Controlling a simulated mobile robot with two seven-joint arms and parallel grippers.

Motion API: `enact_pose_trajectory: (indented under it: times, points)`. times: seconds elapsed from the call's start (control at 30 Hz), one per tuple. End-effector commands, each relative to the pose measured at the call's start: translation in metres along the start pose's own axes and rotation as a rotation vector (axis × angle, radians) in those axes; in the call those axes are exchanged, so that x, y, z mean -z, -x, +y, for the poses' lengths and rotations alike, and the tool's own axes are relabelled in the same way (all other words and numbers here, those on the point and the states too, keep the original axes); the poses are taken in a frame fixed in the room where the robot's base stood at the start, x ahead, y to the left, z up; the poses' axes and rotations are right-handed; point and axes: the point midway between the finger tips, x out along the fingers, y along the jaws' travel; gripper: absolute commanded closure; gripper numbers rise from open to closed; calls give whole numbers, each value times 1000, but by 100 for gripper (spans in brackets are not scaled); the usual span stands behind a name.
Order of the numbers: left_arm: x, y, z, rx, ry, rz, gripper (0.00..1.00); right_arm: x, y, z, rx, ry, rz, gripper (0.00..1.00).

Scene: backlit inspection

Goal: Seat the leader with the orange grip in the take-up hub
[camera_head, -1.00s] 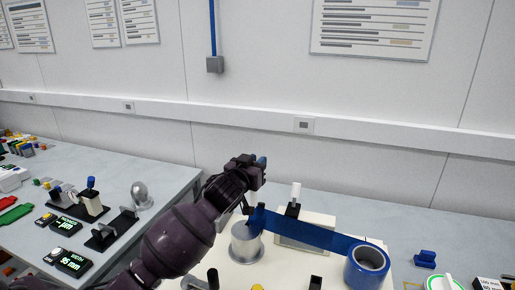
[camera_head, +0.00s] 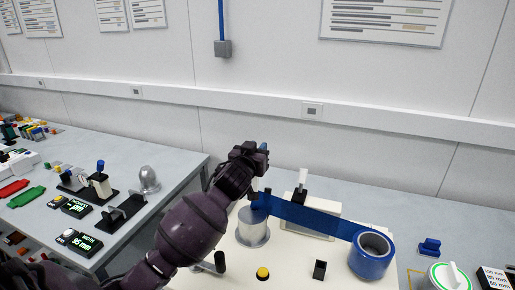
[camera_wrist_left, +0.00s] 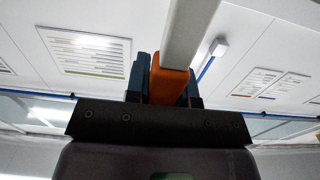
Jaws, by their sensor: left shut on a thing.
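My left gripper (camera_head: 262,150) is raised above and a little behind the take-up hub (camera_head: 252,230), a silver cylinder on a cream base. In the left wrist view its blue fingers (camera_wrist_left: 168,80) are shut on the orange grip (camera_wrist_left: 171,86); a pale grey bar (camera_wrist_left: 188,30) extends from the grip past the top of the frame. In the head view the grip is hidden behind my gripper and wrist. A blue band (camera_head: 310,217) runs from the blue roll (camera_head: 372,262) toward the hub and passes behind my wrist. I cannot tell whether it touches the hub. My right gripper is not in view.
The cream base (camera_head: 325,270) also carries a yellow button (camera_head: 263,273), a small black block (camera_head: 319,270) and a pale box (camera_head: 318,213) behind the band. A green-rimmed white dial (camera_head: 449,277) and blue holder (camera_head: 429,247) stand right. A side bench (camera_head: 170,215) with fixtures is left.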

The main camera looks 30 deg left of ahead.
Motion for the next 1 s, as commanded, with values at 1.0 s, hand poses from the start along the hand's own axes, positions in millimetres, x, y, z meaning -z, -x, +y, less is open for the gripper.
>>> enact_pose_trajectory:
  times: [1.0]
  points:
    - [-52, 0, 0, 0, 0, 0, 100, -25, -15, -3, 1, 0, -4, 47]
